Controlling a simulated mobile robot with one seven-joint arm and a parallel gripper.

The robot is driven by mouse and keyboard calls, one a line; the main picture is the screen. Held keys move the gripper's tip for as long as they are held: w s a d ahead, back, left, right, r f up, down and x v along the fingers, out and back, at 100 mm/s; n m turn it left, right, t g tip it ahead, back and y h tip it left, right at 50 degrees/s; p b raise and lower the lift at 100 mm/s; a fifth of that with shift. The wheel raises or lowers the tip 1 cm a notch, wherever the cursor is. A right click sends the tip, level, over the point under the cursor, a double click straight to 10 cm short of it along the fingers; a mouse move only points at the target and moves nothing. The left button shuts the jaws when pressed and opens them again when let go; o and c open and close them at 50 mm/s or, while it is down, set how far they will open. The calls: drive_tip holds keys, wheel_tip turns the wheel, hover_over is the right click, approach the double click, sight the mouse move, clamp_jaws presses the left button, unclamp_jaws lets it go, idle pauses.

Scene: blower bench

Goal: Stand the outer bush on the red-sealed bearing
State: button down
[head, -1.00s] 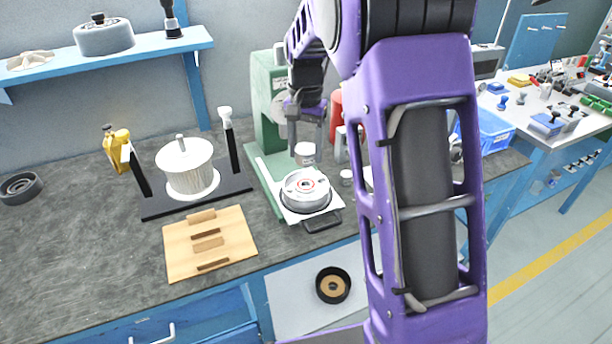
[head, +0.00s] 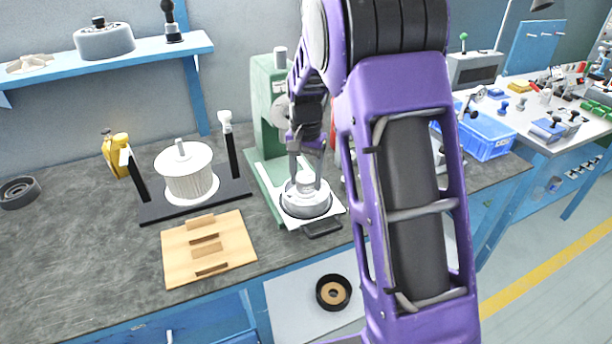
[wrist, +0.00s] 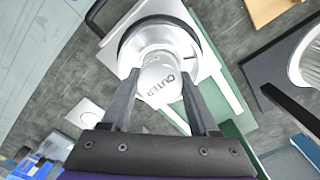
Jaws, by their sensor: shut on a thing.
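The outer bush (head: 304,179) is a small white cylinder. The bush is over the middle of the round metal housing (head: 306,207), which also shows in the wrist view (wrist: 192,42). The red-sealed bearing in the housing's centre is hidden behind the bush and fingers. I cannot tell whether the bush touches it.
The housing sits on a white plate (head: 335,214) at the green press (head: 268,110). To the left are a wooden board (head: 235,235) with slots and a white finned rotor (head: 187,175) on a black stand. A blue bin (head: 487,140) is at right.

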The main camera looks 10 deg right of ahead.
sight(306, 177)
drive_tip(key=shift+f, duration=0.15)
drive_tip(key=shift+c, duration=0.7)
unclamp_jaws()
wheel_tip(306, 177, up, 13)
drive_tip(key=p, duration=0.2)
